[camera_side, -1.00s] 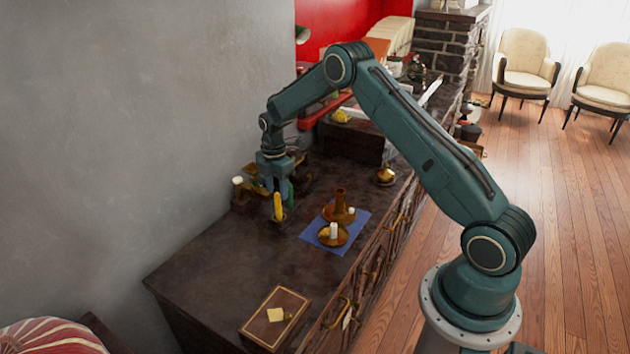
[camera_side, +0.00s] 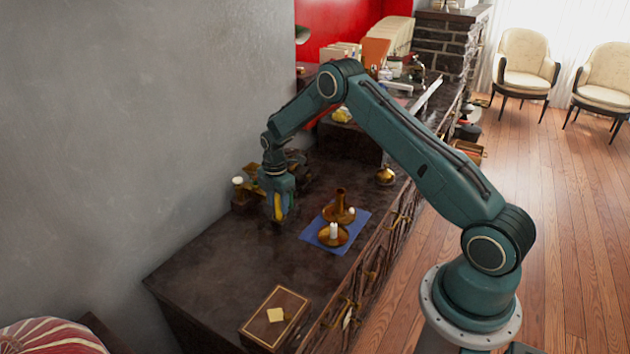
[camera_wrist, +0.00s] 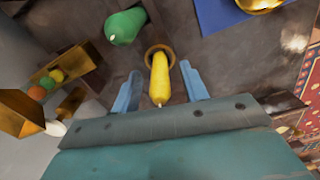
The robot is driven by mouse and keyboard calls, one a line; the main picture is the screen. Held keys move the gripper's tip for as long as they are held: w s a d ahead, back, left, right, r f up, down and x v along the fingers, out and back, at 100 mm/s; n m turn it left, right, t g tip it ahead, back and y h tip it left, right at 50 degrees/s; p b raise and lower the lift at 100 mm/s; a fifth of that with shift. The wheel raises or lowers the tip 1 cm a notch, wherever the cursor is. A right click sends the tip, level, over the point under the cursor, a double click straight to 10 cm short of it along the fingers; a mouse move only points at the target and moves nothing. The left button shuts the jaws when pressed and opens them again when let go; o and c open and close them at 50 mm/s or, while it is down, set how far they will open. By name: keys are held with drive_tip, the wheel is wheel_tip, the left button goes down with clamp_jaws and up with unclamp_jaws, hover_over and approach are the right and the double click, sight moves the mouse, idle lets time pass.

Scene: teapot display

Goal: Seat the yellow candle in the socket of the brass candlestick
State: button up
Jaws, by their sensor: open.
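The yellow candle (camera_wrist: 160,80) stands between my gripper's two blue fingers in the wrist view, its lower end in a small brass holder (camera_wrist: 158,48). In the side view the candle (camera_side: 278,208) shows partly, with my gripper (camera_side: 279,205) down around it. My gripper (camera_wrist: 161,88) is open, with a gap on each side of the candle. A tall brass candlestick (camera_side: 340,208) stands to the right on the blue cloth (camera_side: 360,222); no candle shows above its tube. Whether its socket is empty inside cannot be seen.
A brass dish with a short white candle (camera_side: 333,231) is in front of the candlestick. A green object (camera_wrist: 125,25) is close beside the yellow candle.

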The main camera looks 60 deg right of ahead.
clamp_jaws()
drive_tip(key=shift+r, duration=0.2)
idle(0.3)
wheel_tip(320, 180, up, 20)
drive_tip(key=shift+f, duration=0.15)
idle(0.5)
idle(0.4)
